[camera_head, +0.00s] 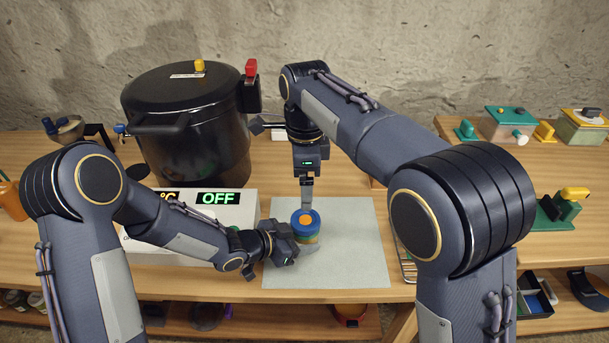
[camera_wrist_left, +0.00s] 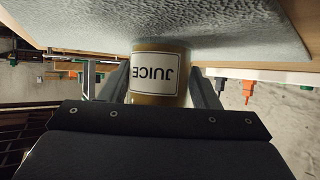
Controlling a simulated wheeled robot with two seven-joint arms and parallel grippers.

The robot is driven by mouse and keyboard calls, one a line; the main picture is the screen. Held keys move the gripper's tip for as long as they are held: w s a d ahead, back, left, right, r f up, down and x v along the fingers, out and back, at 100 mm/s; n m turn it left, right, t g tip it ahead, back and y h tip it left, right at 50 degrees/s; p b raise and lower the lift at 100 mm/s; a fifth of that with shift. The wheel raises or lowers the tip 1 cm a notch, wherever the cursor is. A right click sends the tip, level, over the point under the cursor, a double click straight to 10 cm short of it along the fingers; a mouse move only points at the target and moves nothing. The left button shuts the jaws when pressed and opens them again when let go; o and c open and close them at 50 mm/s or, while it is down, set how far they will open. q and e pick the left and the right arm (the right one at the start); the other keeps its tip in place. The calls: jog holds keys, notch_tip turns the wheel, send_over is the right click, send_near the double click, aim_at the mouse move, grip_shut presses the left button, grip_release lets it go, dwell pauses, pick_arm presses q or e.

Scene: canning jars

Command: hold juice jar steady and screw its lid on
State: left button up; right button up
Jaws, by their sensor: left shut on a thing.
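The juice jar (camera_wrist_left: 158,93) is amber with a white label reading JUICE, upside down in the left wrist view. It stands on a grey mat (camera_head: 355,255). My left gripper (camera_head: 306,246) is shut on its body from the left, one finger on each side in the wrist view. A blue lid with an orange centre (camera_head: 306,219) shows at the jar's top in the head view; whether it is seated cannot be told. My right gripper (camera_head: 307,206) points down at the lid's far edge; its fingers show edge-on, so its opening is unclear.
A black pressure canner (camera_head: 190,130) stands at the back left, behind a white unit with an OFF display (camera_head: 218,198). Green and yellow-trimmed boxes (camera_head: 508,122) stand at the back right. A wire rack (camera_head: 405,262) lies right of the mat. The mat's right side is clear.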

aim_at(302, 220)
jog(key=shift+n, duration=0.3)
notch_tip(302, 220, down, 11)
jog(key=shift+w+f, duration=0.1)
dwell(0.4)
jog(key=c, duration=1.2)
jog(key=m, duration=0.6)
jog(key=shift+a, duration=0.1)
jog(key=o, duration=1.2)
jog(key=shift+c, duration=0.2)
jog(key=shift+o, duration=0.2)
jog(key=shift+a, duration=0.1)
pick_arm(q)
jog(key=shift+d+r, duration=0.1)
pick_arm(e)
notch_tip(302, 220, up, 12)
jog(key=shift+d+t, duration=0.25)
jog(key=shift+t, duration=0.05)
